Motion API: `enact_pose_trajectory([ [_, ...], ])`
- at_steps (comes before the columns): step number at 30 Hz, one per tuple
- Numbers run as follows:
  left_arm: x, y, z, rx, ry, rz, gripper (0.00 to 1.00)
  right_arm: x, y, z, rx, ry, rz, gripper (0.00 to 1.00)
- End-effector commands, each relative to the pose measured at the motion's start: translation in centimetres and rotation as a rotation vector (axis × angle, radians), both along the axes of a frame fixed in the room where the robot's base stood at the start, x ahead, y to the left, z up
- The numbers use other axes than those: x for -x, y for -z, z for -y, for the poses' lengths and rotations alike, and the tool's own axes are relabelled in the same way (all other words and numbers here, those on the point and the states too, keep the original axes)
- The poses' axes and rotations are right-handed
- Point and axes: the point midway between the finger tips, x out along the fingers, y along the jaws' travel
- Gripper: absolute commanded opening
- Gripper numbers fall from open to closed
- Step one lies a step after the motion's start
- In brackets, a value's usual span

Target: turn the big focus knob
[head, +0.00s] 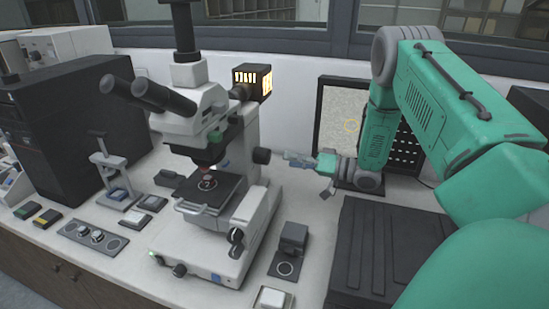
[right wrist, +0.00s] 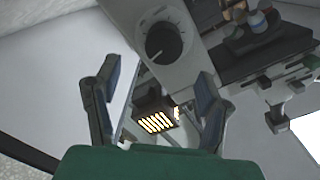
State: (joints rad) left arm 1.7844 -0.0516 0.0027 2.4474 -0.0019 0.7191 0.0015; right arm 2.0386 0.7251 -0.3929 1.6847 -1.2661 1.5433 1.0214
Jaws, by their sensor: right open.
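The microscope (head: 215,135) stands on the bench in the head view. A big black round knob (head: 262,156) sticks out from the right side of its column. Another dark knob (head: 236,236) is lower, near the base. My right gripper (head: 292,160) is just right of the upper knob, pointing left at it, with a small gap. In the right wrist view a round black knob (right wrist: 163,42) with a light pointer mark lies ahead of the open, empty fingers (right wrist: 155,78), slightly above their tips. I take it as the upper knob. My left gripper is not in view.
The lamp housing (head: 250,80) with lit slots is behind the microscope; it also shows in the right wrist view (right wrist: 155,121). A small dark device (head: 290,240) and a black ribbed case (head: 370,255) stand at right. A dark cabinet (head: 60,125) is at left.

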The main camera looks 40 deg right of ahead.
Motion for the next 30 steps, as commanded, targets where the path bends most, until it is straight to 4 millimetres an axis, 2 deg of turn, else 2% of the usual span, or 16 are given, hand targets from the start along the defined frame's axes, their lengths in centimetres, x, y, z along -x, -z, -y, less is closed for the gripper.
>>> enact_pose_trajectory([
  [3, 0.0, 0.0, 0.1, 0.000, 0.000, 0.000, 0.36, 1.8, 0.0, 1.1, -0.001, 0.002, 0.000, 0.64],
  [9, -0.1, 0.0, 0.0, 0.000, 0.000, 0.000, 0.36, 3.4, 0.0, 1.9, -0.001, 0.001, -0.001, 0.64],
  [30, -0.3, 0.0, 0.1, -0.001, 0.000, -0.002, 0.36, 3.6, 0.1, 2.0, -0.001, 0.001, -0.001, 0.64],
])
